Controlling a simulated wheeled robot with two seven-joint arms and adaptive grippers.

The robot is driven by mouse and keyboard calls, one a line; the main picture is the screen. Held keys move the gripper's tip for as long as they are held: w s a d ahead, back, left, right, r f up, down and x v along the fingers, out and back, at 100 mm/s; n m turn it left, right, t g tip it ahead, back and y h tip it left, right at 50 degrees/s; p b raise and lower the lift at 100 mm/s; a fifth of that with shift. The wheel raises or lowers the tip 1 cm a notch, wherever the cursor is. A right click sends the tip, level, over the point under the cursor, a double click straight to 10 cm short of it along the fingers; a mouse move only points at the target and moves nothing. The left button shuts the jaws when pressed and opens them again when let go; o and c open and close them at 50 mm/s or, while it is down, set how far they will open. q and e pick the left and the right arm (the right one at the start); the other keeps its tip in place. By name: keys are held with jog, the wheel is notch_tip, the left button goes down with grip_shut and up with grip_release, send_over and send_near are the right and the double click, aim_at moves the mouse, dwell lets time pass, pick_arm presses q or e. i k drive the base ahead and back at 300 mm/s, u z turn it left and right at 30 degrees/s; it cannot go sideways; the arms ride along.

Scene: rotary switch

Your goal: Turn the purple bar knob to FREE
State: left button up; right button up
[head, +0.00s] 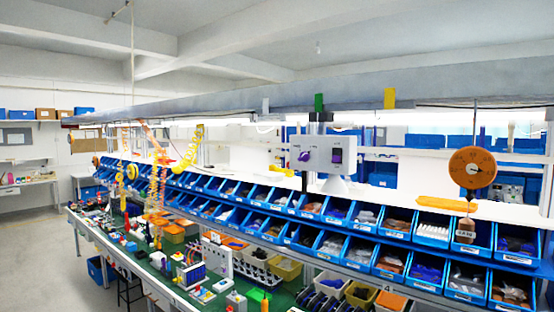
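A light grey control box (322,167) stands near the middle of the head view, above the rows of blue bins. A small purple bar knob (304,157) is on the left part of its face, with tiny marks around it. The bar looks tilted, but the marks are too small to read, so I cannot tell which position it points to. Neither of my grippers shows in this view, and nothing touches the knob.
Two rows of blue bins (355,241) with small parts run across below the box. A green-topped workbench (200,298) crowded with tools and fixtures lies at lower left. An orange round reel (472,167) hangs at right. The floor (40,250) at far left is clear.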

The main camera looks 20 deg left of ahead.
aim_at(304, 156)
jog(key=u, duration=0.2)
jog(key=i, duration=1.05)
jog(key=z, duration=0.8)
